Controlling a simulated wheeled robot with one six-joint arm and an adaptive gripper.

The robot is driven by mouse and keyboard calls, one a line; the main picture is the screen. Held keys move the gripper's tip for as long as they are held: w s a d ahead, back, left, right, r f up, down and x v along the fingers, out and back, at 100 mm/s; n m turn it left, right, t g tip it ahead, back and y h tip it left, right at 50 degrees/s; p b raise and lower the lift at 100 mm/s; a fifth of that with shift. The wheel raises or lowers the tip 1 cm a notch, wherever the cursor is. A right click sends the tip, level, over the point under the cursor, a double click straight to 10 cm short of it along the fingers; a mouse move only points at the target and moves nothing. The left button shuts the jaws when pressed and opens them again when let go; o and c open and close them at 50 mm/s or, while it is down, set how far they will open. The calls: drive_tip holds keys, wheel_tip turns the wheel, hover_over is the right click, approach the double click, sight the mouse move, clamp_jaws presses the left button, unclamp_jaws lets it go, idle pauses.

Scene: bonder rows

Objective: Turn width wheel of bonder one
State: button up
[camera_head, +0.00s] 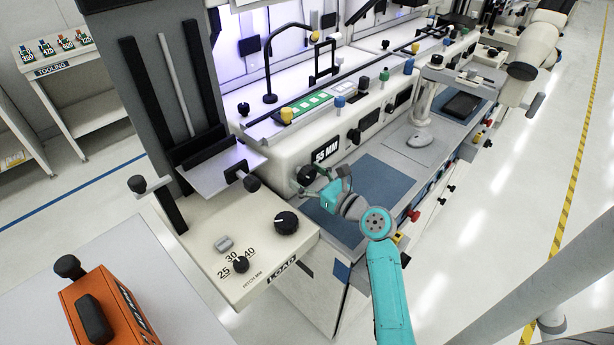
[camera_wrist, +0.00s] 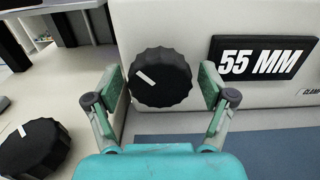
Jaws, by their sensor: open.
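The width wheel (camera_wrist: 160,80) is a black knurled knob with a white mark on the front of the white bonder, left of a black display (camera_wrist: 264,58) reading "55 MM". In the wrist view the mark points to the upper left. My gripper (camera_wrist: 163,90) is open, with one green-padded finger on each side of the wheel. I cannot tell whether the pads touch it. In the head view my teal gripper (camera_head: 335,188) is at the front of the bonder, below the "55 MM" display (camera_head: 326,149), and the wheel (camera_head: 306,174) is partly hidden by it.
A second black knob (camera_head: 286,222) sits on the load box (camera_head: 240,290), left of my gripper; it also shows in the wrist view (camera_wrist: 34,148). A blue mat (camera_head: 372,185) lies on the ledge beside my arm. An orange case (camera_head: 105,305) stands at lower left.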

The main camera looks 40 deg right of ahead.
drive_tip(key=shift+c, duration=0.3)
drive_tip(key=c, duration=1.1)
drive_tip(key=shift+n, duration=0.4)
drive_tip(key=n, duration=0.4)
drive_tip(key=shift+d+n, duration=0.1)
drive_tip(key=shift+n, duration=0.3)
drive_tip(key=n, duration=0.6)
drive_tip(key=shift+r, duration=0.1)
drive_tip(key=n, duration=0.6)
drive_tip(key=shift+n, duration=0.4)
drive_tip(key=n, duration=0.5)
drive_tip(key=shift+r, duration=0.1)
drive_tip(key=shift+n, duration=0.3)
